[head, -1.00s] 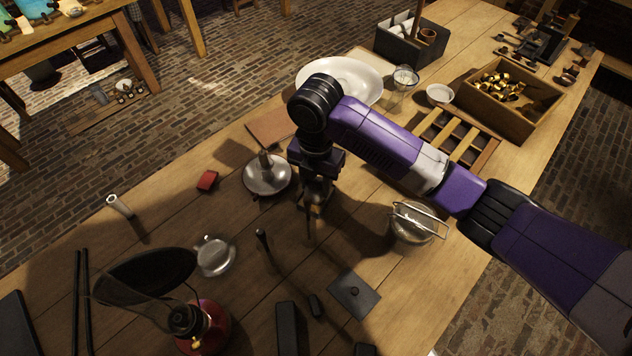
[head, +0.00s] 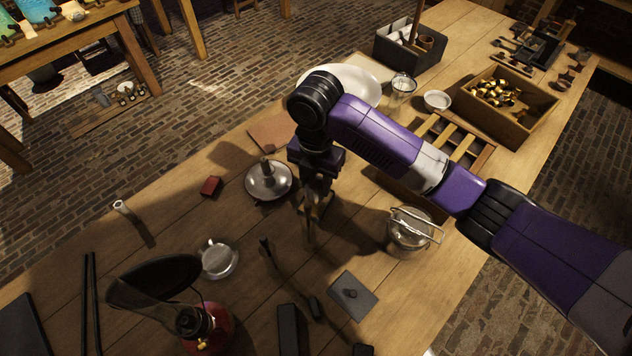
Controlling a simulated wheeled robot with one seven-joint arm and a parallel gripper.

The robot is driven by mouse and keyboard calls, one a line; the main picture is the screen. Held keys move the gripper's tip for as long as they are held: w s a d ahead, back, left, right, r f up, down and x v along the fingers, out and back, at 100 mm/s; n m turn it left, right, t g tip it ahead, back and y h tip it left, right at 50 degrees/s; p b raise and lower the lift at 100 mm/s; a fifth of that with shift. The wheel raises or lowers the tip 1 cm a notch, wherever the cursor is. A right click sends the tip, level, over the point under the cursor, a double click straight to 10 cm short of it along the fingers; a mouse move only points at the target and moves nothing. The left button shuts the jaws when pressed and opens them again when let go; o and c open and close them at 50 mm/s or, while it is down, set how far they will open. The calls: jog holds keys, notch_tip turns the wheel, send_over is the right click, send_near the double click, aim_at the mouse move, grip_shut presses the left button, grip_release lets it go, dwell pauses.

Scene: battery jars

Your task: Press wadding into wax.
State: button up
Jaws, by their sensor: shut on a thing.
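My gripper (head: 315,200) points down over the middle of the table, shut on a slim upright tool (head: 310,232) whose lower end is close to the tabletop. My gripper and its shadow hide much of the tool, and I cannot tell whether it touches anything. I cannot make out wadding or wax for certain. A metal dish with an upright stub in its middle (head: 268,190) stands just left of my gripper. A metal pot with a wire handle (head: 408,236) stands to its right. A small pale cup on a dish (head: 220,260) lies to the lower left.
A red-based lamp with a dark shade (head: 212,335) stands at the front left. A red block (head: 211,186), a pale upright tube (head: 122,208) and a grey plate with a knob (head: 353,308) lie around. A wooden box (head: 520,125) of brass pieces stands at the back right.

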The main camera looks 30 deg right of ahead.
aim_at(316, 181)
jog(key=shift+r+p, duration=1.35)
jog(key=shift+r, duration=0.55)
